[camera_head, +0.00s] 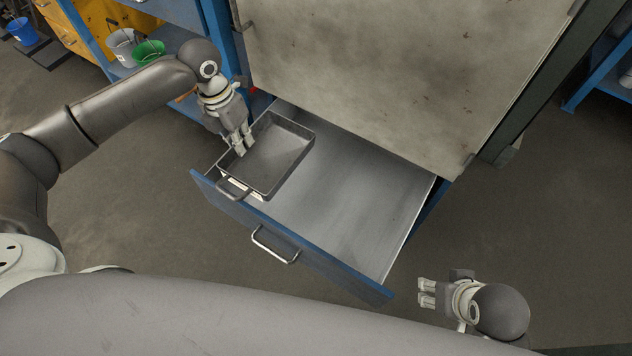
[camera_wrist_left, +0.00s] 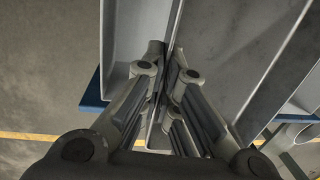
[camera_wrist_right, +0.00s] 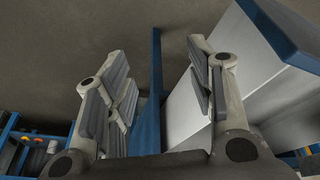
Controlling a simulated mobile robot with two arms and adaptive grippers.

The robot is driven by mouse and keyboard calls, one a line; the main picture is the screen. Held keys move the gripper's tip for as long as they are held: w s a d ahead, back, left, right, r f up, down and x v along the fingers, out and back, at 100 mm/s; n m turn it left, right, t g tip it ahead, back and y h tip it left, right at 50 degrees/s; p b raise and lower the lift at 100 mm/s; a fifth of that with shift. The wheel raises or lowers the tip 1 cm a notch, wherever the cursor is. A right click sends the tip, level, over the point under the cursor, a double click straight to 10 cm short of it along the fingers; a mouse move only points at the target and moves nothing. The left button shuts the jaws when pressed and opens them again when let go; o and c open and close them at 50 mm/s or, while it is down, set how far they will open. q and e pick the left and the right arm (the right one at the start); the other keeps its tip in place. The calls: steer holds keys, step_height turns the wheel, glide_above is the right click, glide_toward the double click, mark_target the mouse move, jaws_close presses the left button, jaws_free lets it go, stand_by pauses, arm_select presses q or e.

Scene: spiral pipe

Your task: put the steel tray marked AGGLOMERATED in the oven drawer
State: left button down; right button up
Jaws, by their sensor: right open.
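The grey steel tray (camera_head: 277,158) sits inside the left end of the pulled-out oven drawer (camera_head: 345,205), resting on or just above its metal floor; I cannot tell which. A pale label (camera_head: 243,189) shows by its front handle, too small to read. My left gripper (camera_head: 241,146) is at the tray's left wall. In the left wrist view its fingers (camera_wrist_left: 168,95) are close together with the tray's thin wall between them. My right gripper (camera_head: 427,292) is open and empty, right of the drawer's front corner. The right wrist view shows its fingers (camera_wrist_right: 160,95) spread apart.
The stained oven body (camera_head: 390,75) rises behind the drawer. The drawer's blue front (camera_head: 330,262) has a metal handle (camera_head: 273,246). Blue shelving with a green bucket (camera_head: 149,52) stands at upper left.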

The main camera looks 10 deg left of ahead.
mark_target(273, 149)
arm_select(q)
steer(key=d+f, duration=0.1)
steer(key=d, duration=0.1)
steer(key=w+d+f+b, duration=0.1)
steer(key=d, duration=0.1)
steer(key=d+f, duration=0.1)
steer(key=d, duration=0.2)
steer(key=shift+w, duration=0.2)
steer(key=d+f, duration=0.1)
steer(key=f+b, duration=0.1)
steer(key=d+f, duration=0.1)
steer(key=shift+w+d+b, duration=0.25)
steer(key=shift+d+b, duration=0.05)
steer(key=shift+d, duration=0.05)
steer(key=d+f, duration=0.1)
steer(key=f, duration=0.1)
steer(key=f+b, duration=0.1)
steer(key=f, duration=0.1)
steer(key=d+f, duration=0.1)
steer(key=f, duration=0.1)
steer(key=shift+w+d+f+b, duration=0.1)
steer(key=shift+w+d+b, duration=0.2)
steer(key=shift+d+b, duration=0.1)
arm_select(e)
steer(key=w+a+r+t+y, duration=0.1)
steer(key=w+a+r+t, duration=0.2)
steer(key=w+t, duration=0.3)
steer(key=w, duration=0.4)
steer(key=shift+a+r+y, duration=0.2)
steer(key=shift+r+y, duration=0.1)
